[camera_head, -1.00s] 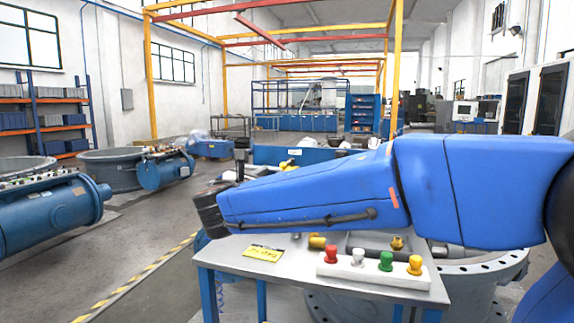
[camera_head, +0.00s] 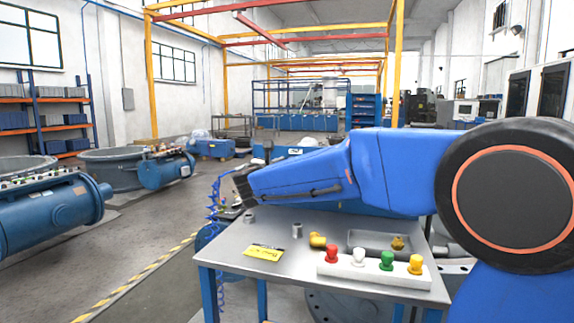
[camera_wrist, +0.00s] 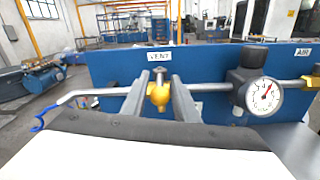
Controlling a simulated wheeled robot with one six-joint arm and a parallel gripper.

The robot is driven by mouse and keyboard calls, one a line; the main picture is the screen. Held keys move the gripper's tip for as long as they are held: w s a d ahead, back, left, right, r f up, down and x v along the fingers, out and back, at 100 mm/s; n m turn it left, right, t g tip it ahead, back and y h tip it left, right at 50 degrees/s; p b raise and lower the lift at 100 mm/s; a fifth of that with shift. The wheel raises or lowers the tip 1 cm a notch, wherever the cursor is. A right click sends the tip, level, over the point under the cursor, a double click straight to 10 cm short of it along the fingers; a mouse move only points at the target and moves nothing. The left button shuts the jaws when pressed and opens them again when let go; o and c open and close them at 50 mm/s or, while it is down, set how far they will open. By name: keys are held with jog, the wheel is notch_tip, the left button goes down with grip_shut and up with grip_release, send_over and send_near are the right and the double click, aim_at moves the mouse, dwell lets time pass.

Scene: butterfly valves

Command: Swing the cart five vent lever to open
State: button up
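In the wrist view, a blue panel (camera_wrist: 215,65) carries a white VENT label (camera_wrist: 160,57). Below the label is a small yellow valve (camera_wrist: 158,97) on a grey pipe, with a short grey piece (camera_wrist: 158,74) on top that may be the lever seen end-on. My gripper (camera_wrist: 159,80) is open, its two grey fingers on either side of the valve's line of sight. I cannot tell whether either finger touches it. In the head view my blue arm hides the gripper and the valve. The yellow tag (camera_head: 264,253) on the cart top (camera_head: 225,258) is too small to read.
In the wrist view a pressure gauge (camera_wrist: 262,96) stands close right of the fingers, and an AIR label (camera_wrist: 303,51) is farther right. In the head view the cart carries a white block (camera_head: 345,271) with coloured knobs and a grey tray (camera_head: 370,240).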

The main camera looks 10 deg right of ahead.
jog(key=shift+w+d, duration=0.15)
jog(key=shift+w, duration=0.05)
grip_shut()
